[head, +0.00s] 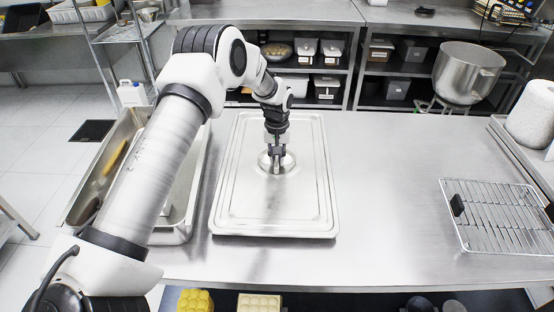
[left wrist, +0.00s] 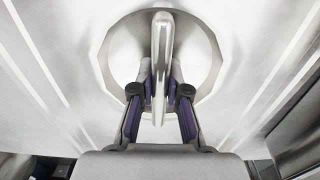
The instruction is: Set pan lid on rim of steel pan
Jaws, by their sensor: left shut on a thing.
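The pan lid (head: 300,205) is a flat, rectangular, shiny steel lid with a raised handle in a round recess at its middle. It lies level on or just above the steel table, right of the pan; I cannot tell whether it touches. My left gripper (head: 277,160) points down at the lid's middle and is shut on its handle. In the left wrist view the fingers (left wrist: 160,105) close from both sides on the upright handle (left wrist: 162,55). The steel pan (head: 183,237) is deep, rectangular and open, at the table's left, partly hidden by my left arm. My right gripper does not show.
A wire rack (head: 500,217) with a black clip lies at the right. A mixing bowl (head: 468,72) and a white roll (head: 533,112) stand at the back right. The table (head: 385,190) between lid and rack is clear.

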